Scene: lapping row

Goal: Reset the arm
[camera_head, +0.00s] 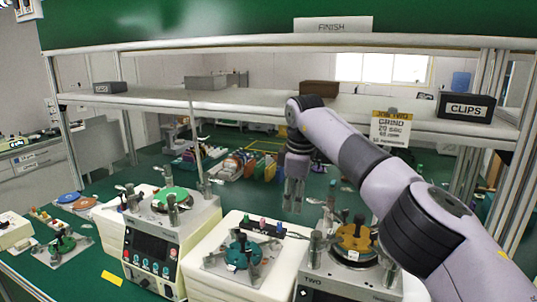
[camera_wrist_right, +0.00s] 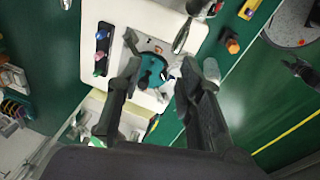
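My right arm (camera_head: 375,170) reaches in from the right of the head view, bent at the elbow. My right gripper (camera_head: 293,203) hangs fingers down above the bench, behind the white block with the teal fixture. In the right wrist view its two fingers (camera_wrist_right: 168,78) are spread apart with nothing held between them. The teal fixture (camera_head: 243,252) sits on the white block; it also shows in the wrist view (camera_wrist_right: 152,70), beyond the fingers and apart from them.
A lapping machine with a green plate (camera_head: 174,199) stands left, one with a brown-orange plate (camera_head: 354,240) right, close to my arm. A shelf (camera_head: 240,98) crosses above the bench, with a CLIPS box (camera_head: 466,108) and a hanging GRIND sign (camera_head: 390,128) near my arm.

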